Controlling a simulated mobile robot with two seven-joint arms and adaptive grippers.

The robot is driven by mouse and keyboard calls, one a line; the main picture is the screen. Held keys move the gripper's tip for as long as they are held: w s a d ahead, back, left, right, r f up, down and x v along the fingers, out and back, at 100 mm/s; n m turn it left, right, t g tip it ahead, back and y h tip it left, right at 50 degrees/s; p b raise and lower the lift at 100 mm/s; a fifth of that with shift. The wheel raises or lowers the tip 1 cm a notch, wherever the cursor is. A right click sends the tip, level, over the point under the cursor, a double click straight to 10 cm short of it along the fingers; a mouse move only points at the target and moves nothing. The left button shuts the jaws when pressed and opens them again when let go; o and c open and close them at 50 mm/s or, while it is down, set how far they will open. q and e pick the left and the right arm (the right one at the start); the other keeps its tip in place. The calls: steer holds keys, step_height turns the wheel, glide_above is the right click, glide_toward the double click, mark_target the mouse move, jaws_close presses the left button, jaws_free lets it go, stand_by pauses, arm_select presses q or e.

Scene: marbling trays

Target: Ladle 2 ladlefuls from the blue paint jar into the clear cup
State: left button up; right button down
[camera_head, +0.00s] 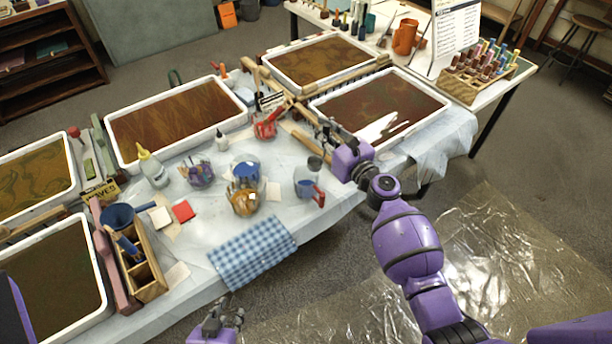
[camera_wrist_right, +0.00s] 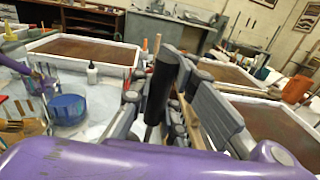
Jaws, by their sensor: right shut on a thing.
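My right gripper (camera_head: 322,138) is shut on a dark upright handle (camera_wrist_right: 160,88), which looks like the ladle's. A small dark round piece (camera_head: 315,163) shows just below this gripper; I cannot tell if it is the ladle's bowl. The blue paint jar (camera_head: 245,168) stands left of the gripper, and its blue also shows in the right wrist view (camera_wrist_right: 67,108). A small clear cup (camera_head: 304,187) with a bluish look stands near the table's front edge, a red piece beside it. My left gripper (camera_head: 222,312) is low, off the table's front edge; its finger opening is unclear.
An amber jar with sticks (camera_head: 244,203) stands in front of the blue jar. A red pot (camera_head: 265,129), a jar of tools (camera_head: 200,174) and a white bottle (camera_head: 221,143) are nearby. A checked cloth (camera_head: 252,250) lies at the front edge. Marbling trays (camera_head: 110,134) line the back.

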mark_target(329, 123)
steer(key=shift+w+r, duration=0.1)
steer(key=shift+r, duration=2.05)
